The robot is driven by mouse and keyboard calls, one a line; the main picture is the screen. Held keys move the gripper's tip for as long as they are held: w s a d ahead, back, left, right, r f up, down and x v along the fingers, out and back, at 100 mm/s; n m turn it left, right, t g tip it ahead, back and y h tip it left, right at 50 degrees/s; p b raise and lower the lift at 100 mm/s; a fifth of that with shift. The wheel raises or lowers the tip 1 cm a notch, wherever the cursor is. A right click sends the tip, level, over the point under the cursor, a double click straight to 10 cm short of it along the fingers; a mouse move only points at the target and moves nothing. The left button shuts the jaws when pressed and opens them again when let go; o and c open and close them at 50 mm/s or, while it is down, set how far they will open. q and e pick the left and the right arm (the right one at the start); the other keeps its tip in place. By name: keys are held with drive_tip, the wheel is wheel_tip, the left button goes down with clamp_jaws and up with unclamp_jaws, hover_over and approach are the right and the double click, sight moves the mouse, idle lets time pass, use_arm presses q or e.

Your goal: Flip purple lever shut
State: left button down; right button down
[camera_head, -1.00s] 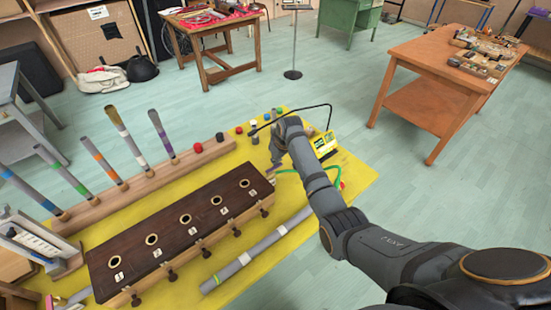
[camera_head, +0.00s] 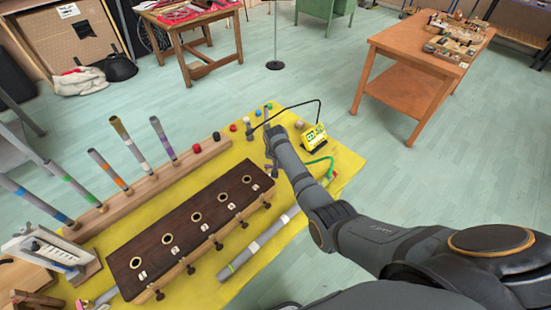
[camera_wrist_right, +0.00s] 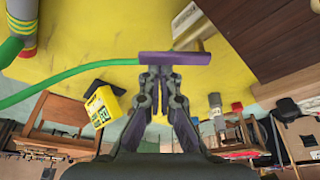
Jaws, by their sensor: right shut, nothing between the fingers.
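In the right wrist view a flat purple lever (camera_wrist_right: 175,58) lies crosswise right at the tips of my right gripper (camera_wrist_right: 162,72). The fingers are shut with nothing between them. The tips overlap the lever's lower edge in the picture; I cannot tell whether they touch it. In the head view my right gripper (camera_head: 271,155) points down near the far right end of the dark wooden box (camera_head: 190,228). The arm hides part of that spot, and I cannot make out the lever there. My left gripper is not in view.
Everything stands on a yellow mat (camera_head: 205,290). Beside the gripper are a yellow device (camera_head: 315,138) and a green hose (camera_head: 322,163), also visible in the wrist view (camera_wrist_right: 60,78). A grey tube (camera_head: 255,246) lies before the box. Several upright tubes stand behind it.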

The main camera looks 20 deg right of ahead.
drive_tip(key=shift+s+m, duration=0.4)
drive_tip(key=shift+m, duration=0.5)
drive_tip(key=m, duration=0.1)
drive_tip(key=s+m+g+h, duration=0.1)
drive_tip(key=shift+a+m, duration=0.2)
drive_tip(key=shift+m, duration=0.1)
drive_tip(key=shift+s+a+m, duration=0.1)
drive_tip(key=shift+a+m, duration=0.05)
drive_tip(key=shift+m, duration=0.25)
drive_tip(key=shift+f, duration=0.1)
drive_tip(key=shift+w+a+b, duration=0.5)
drive_tip(key=shift+w+b, duration=0.1)
drive_tip(key=shift+b, duration=0.35)
drive_tip(key=shift+d, duration=0.15)
